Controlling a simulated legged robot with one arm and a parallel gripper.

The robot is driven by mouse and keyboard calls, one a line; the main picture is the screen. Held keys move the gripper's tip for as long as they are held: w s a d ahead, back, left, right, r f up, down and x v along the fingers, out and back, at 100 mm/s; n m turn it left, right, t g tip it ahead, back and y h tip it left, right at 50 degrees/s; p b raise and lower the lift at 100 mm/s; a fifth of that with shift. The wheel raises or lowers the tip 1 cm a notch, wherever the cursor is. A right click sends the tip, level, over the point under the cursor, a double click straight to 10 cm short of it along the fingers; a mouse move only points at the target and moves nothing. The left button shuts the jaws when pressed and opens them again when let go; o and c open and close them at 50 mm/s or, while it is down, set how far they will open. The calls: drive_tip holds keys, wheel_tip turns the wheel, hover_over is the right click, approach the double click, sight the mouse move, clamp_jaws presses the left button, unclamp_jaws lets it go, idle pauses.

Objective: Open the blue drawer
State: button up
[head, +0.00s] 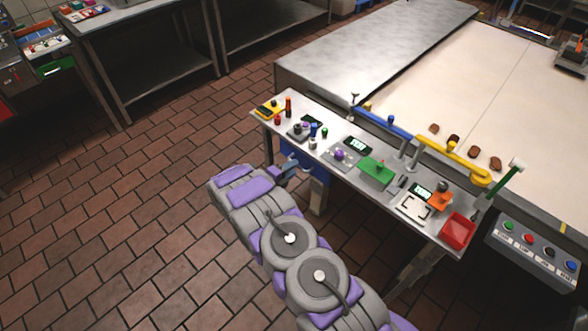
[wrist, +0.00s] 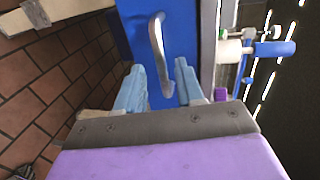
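The blue drawer (head: 310,166) is under the left end of the metal worktable, partly hidden by my gripper (head: 289,173) in the head view. In the wrist view its blue front (wrist: 132,32) fills the upper middle. A curved silver handle (wrist: 156,42) is on that front. My gripper (wrist: 159,67) is open, its two light-blue fingers apart on either side of the handle's lower part in the picture. I cannot tell whether the fingers touch the handle. The drawer looks shut.
The tiled floor (head: 130,210) to the left is clear.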

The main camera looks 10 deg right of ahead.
drive_tip(key=shift+x, duration=0.9)
drive_tip(key=shift+d, duration=0.1)
drive_tip(key=shift+s, duration=0.1)
clamp_jaws()
